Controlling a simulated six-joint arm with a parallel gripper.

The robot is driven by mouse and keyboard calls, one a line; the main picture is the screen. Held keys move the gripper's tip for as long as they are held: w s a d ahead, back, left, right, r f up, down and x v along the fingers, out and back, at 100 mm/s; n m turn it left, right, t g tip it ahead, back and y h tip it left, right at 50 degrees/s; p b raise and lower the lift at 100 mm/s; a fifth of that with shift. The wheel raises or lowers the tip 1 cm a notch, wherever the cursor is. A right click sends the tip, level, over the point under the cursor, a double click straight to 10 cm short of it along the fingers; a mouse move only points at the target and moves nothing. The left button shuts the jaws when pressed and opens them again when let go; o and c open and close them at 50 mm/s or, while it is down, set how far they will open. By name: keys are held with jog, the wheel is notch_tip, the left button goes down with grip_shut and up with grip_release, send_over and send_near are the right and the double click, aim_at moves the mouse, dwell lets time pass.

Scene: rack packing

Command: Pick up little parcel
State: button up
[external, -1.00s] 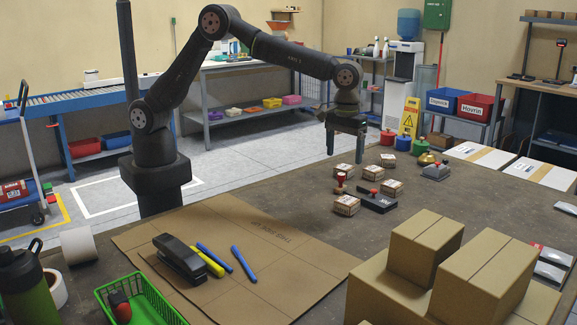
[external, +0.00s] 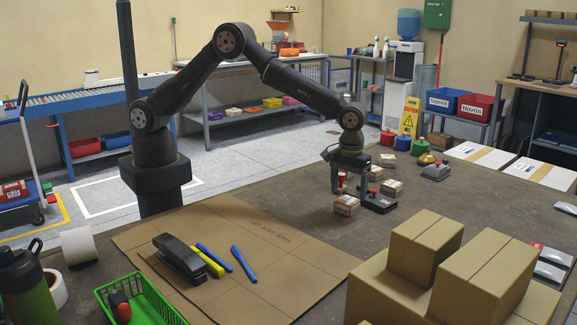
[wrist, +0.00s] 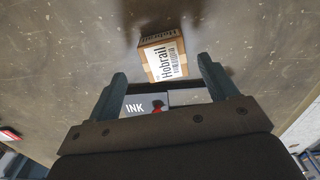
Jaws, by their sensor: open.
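Several little parcels with printed labels sit on the brown table. One little parcel (external: 346,204) is just in front of and below my gripper (external: 349,193) in the external view. Others stand to the right (external: 391,187) and farther back (external: 388,160). In the wrist view a parcel (wrist: 163,57) labelled "Hobrail" lies ahead, framed between the fingertips of my gripper (wrist: 162,71). The jaws are open with nothing held. I cannot tell how high the fingertips are above the table.
A dark ink pad (external: 380,203) with a red-handled stamp lies right of the near parcel; the pad also shows between the fingers (wrist: 143,107). Large cartons (external: 425,245) stand front right. A flat cardboard sheet (external: 285,255), stapler (external: 180,258) and green basket (external: 150,295) are nearer left.

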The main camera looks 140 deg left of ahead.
aim_at(348, 200)
jog(key=f, duration=0.5)
jog(key=shift+s+a+f, duration=0.1)
jog(key=shift+s+a, duration=0.15)
jog(key=shift+c, duration=0.5)
jog(key=c, duration=1)
